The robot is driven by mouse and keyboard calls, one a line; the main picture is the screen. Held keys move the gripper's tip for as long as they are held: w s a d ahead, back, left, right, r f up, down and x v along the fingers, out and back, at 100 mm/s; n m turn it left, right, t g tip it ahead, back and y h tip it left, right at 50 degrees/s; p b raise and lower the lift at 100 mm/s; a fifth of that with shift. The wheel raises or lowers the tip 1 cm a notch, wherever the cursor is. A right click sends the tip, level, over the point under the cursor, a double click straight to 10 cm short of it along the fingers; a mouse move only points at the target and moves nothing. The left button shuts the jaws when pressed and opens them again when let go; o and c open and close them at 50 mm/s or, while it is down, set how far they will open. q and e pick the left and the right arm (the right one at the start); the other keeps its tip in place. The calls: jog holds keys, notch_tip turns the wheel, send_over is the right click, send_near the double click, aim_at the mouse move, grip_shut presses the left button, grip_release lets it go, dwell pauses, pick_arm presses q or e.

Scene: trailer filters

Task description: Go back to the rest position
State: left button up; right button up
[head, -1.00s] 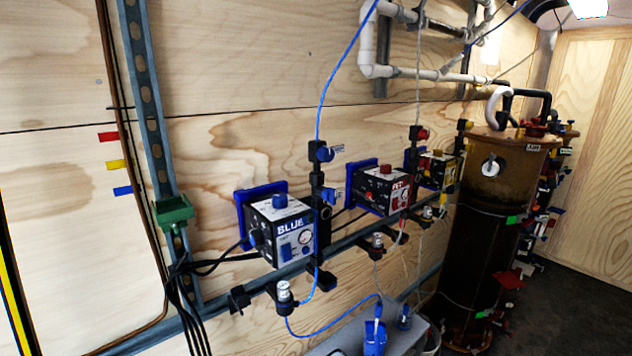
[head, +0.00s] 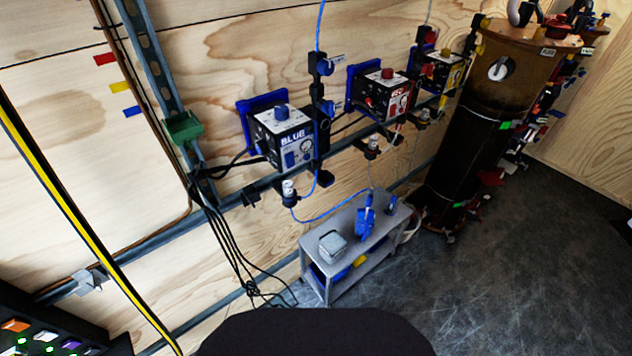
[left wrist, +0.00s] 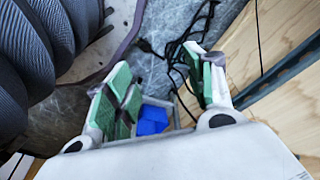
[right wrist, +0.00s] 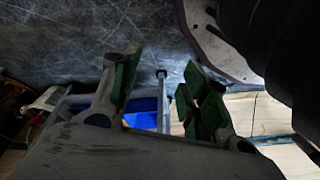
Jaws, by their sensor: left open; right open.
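My left gripper (left wrist: 165,95) shows in the left wrist view with its green-padded fingers apart and nothing between them that it holds. Beyond its fingers are the floor, black cables and a blue item (left wrist: 153,120). My right gripper (right wrist: 162,92) shows in the right wrist view, also with green-padded fingers apart and empty. A blue surface (right wrist: 145,118) and a grey frame lie beyond it. Neither gripper shows in the head view. Only a dark rounded part of mine shows at its bottom edge.
A grey cart (head: 318,245) stands by the wall, with a clear box (head: 332,244) and a blue item (head: 365,222) on top. A BLUE-labelled pump box (head: 282,138) is on the wall rail. A tall brown cylinder (head: 470,125) stands right. Black cables (head: 238,262) hang left. Floor at right is clear.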

pick_arm(q)
jog(key=s+a+r+p, duration=0.1)
jog(key=s+a+p, duration=0.2)
jog(key=s+p, duration=0.6)
jog(key=s+a+r+g+y+p, duration=0.1)
jog(key=s+a+r+p, duration=0.1)
jog(key=s+p, duration=0.6)
jog(key=shift+s+a+r+g+p, duration=0.2)
jog(key=shift+s+a+g+p, duration=0.25)
jog(key=shift+a, duration=0.35)
pick_arm(e)
jog(key=s+d+r, duration=0.1)
jog(key=s+d, duration=0.2)
jog(key=s, duration=0.6)
jog(key=s+d+r+g+h, duration=0.1)
jog(key=s+d+r, duration=0.1)
jog(key=s, duration=0.7)
jog(key=shift+d+r+g, duration=0.2)
jog(key=shift+d+g, duration=0.1)
jog(key=shift+d, duration=0.5)
